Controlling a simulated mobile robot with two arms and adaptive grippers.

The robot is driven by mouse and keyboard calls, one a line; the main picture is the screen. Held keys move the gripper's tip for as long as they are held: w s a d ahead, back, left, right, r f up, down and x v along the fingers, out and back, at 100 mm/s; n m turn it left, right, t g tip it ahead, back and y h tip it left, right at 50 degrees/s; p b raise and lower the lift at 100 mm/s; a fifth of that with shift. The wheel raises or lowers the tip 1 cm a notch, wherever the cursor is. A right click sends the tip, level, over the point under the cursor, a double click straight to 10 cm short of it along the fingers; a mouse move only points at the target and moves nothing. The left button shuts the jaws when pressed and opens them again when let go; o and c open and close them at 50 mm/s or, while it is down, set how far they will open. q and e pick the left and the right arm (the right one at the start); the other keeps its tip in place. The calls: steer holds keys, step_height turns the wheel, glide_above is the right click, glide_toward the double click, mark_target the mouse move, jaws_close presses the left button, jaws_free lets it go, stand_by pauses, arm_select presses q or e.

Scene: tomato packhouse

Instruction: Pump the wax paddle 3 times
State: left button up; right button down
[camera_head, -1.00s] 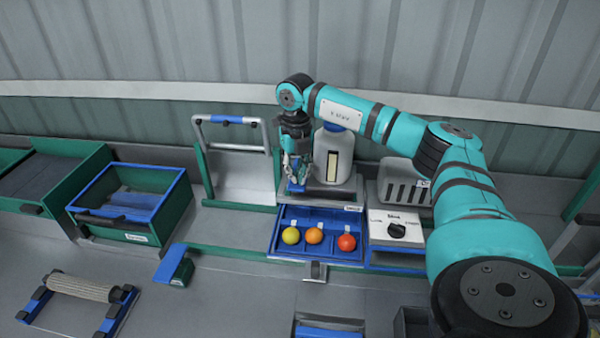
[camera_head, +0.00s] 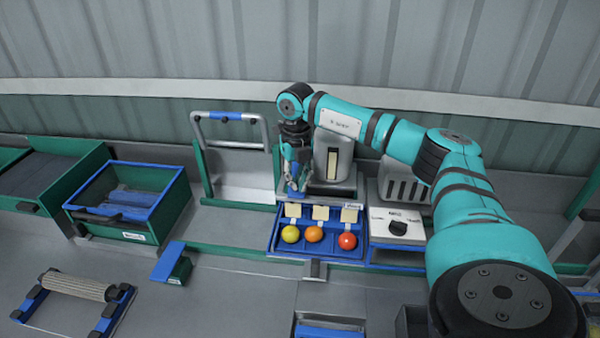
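My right gripper (camera_head: 297,178) points down at the back of the bench, just in front of a pale container (camera_head: 345,165) with a cream strip on its front. A small blue part shows at or beside the fingertips. It may be the wax paddle, but the gripper hides most of it. I cannot tell whether the fingers touch it or whether they are open or shut. My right arm covers the container's top. My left gripper is not in view.
A blue tray (camera_head: 274,240) in front holds a yellow, an orange and a red fruit, with three cream cards upright behind them. A dial box (camera_head: 397,212) stands to its right. Left are a metal-framed gate (camera_head: 230,115), a green-blue crate (camera_head: 125,225) and a roller (camera_head: 78,285).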

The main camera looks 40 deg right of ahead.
mark_target(296, 168)
steer(key=shift+f, duration=0.15)
steer(key=shift+r+p, duration=1.7)
steer(key=shift+r, duration=0.2)
steer(key=shift+f+b, duration=1.3)
steer(key=shift+f, duration=0.8)
steer(key=shift+r, duration=0.25)
steer(key=shift+r+p, duration=1.8)
steer(key=shift+r, duration=0.2)
